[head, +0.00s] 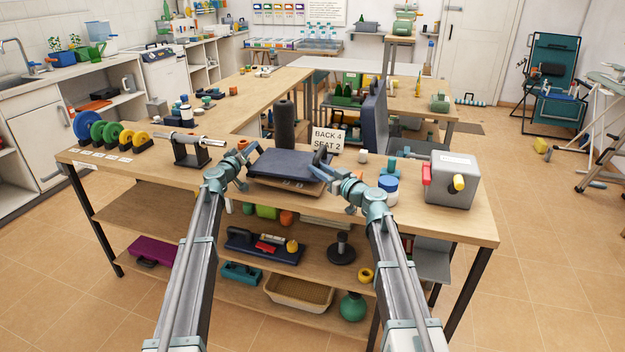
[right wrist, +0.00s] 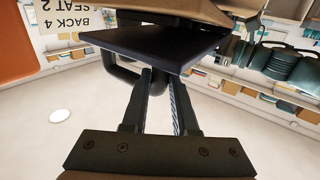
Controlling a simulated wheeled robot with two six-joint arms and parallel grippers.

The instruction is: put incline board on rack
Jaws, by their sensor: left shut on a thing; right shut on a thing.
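A flat dark blue-grey board (head: 287,163), which I take to be the incline board, lies almost level over a wooden base (head: 287,187) at the front of the bench. My left gripper (head: 247,170) is shut at its left edge. My right gripper (head: 325,172) is shut at its right edge. In the right wrist view the fingers (right wrist: 160,78) close on a dark loop handle (right wrist: 122,76) at the side of the dark board (right wrist: 150,45). The left gripper's grip is too small to see clearly. I cannot tell which thing is the rack.
A sign (head: 326,140) reading "BACK 4 SEAT 2", a dark roller (head: 285,124) and an upright blue pad (head: 375,120) stand behind the board. A grey box (head: 452,182) and a blue-white jar (head: 388,187) are to the right. Coloured discs (head: 103,132) stand left. Lower shelves hold several items.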

